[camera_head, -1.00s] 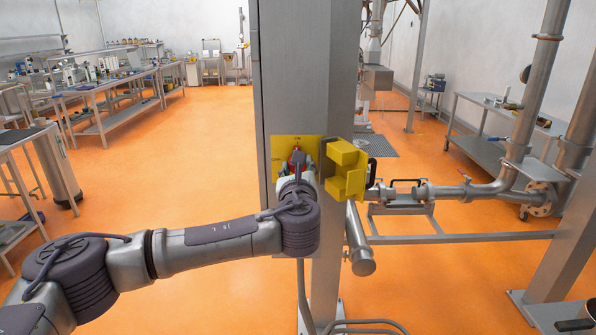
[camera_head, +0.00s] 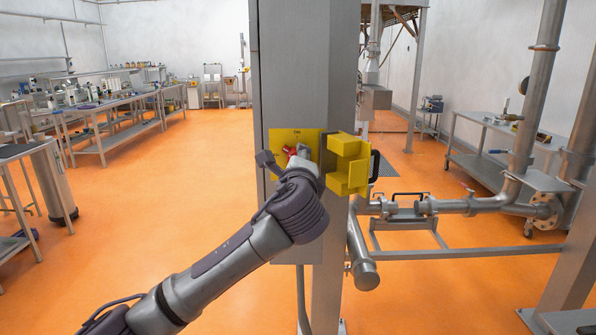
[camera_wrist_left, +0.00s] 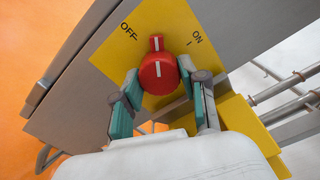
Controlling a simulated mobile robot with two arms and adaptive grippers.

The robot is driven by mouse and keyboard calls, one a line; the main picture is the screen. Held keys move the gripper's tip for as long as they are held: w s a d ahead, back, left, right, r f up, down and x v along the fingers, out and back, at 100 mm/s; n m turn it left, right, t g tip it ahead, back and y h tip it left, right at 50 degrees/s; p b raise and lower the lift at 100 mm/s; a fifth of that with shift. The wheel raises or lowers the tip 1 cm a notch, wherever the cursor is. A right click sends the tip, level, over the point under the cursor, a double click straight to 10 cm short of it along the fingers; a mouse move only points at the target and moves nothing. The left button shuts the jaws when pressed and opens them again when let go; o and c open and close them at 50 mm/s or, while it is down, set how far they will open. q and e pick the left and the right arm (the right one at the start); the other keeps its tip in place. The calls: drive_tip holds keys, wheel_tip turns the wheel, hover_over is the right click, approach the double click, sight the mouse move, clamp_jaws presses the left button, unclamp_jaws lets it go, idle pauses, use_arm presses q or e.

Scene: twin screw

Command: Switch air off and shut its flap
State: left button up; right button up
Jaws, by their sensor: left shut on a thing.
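The red knob (camera_wrist_left: 157,72) on the yellow plate (camera_wrist_left: 170,25) is seen close up in the left wrist view. Its white-marked pointer stands between the OFF label (camera_wrist_left: 129,32) and the ON label (camera_wrist_left: 197,38). My left gripper (camera_wrist_left: 160,76) is shut on the knob, with one teal finger on each side. In the head view the knob (camera_head: 302,150) shows partly behind my left gripper (camera_head: 292,158). The yellow flap (camera_head: 348,167), a box-shaped cover with a black handle (camera_head: 374,166), stands open to the right of the plate. My right gripper is not in view.
The plate is mounted on a grey steel column (camera_head: 293,75). Metal pipes (camera_head: 470,205) and a low frame (camera_head: 450,248) lie to the right of the flap. Benches (camera_head: 100,115) stand far left. The orange floor (camera_head: 170,190) left of the column is clear.

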use_arm(q)
drive_tip(key=shift+n+b, duration=1.2)
drive_tip(key=shift+n, duration=2.1)
drive_tip(key=o, duration=1.1)
drive_tip(key=shift+o, duration=0.2)
drive_tip(key=shift+s, duration=0.1)
drive_tip(key=s, duration=1.2)
